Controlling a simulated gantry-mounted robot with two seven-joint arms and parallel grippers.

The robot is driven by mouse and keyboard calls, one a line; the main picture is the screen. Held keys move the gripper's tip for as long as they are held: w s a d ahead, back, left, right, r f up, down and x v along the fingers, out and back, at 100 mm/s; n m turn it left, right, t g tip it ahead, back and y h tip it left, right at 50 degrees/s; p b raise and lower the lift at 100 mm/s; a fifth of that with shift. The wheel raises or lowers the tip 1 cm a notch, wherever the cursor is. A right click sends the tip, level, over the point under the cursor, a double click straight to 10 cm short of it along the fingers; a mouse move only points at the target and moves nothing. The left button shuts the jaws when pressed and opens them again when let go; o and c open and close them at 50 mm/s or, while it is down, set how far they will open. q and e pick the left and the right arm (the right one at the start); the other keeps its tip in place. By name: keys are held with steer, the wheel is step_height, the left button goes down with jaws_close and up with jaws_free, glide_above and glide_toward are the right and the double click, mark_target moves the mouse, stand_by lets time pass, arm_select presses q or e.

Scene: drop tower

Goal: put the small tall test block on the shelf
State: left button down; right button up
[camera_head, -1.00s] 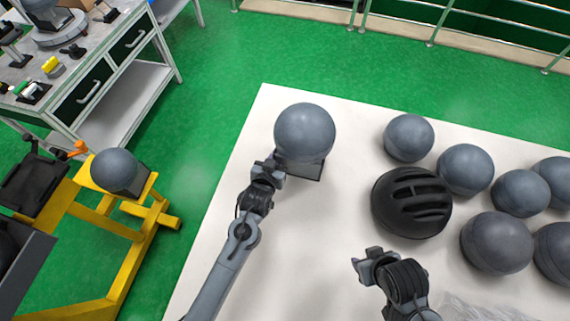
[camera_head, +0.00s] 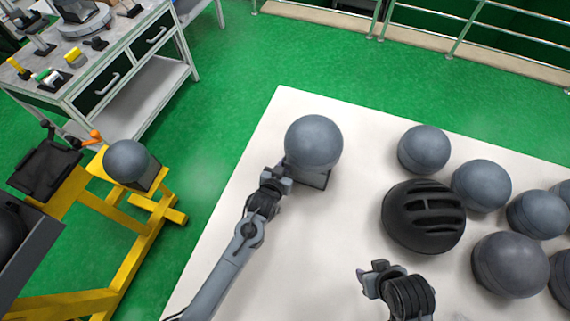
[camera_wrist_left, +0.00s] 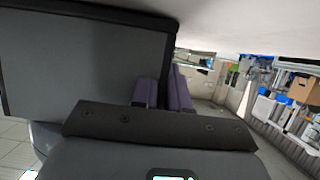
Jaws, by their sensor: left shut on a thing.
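A grey round-topped test block (camera_head: 314,143) with a dark squarish base is at my left gripper (camera_head: 278,178), over the far left part of the white table in the head view. My left gripper is shut on it at the near left side of its base. Whether the base touches the table is unclear. In the left wrist view, a big dark grey panel (camera_wrist_left: 85,65) fills the left side. My right gripper (camera_head: 372,272) is apart from everything, low in the head view; its jaw gap is unclear. A lower shelf (camera_head: 145,92) of the metal workbench shows at upper left.
A black vented helmet (camera_head: 423,217) and several grey round forms (camera_head: 481,186) crowd the right of the white table (camera_head: 225,250). A yellow stand (camera_head: 140,255) carries another grey ball (camera_head: 127,160). Green floor (camera_head: 225,85) lies open between bench and table.

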arm_select(q)
steer(key=shift+w+r, duration=0.1)
steer(key=c, duration=1.4)
jaws_free()
steer(key=shift+f, duration=0.2)
steer(key=shift+o, duration=1.4)
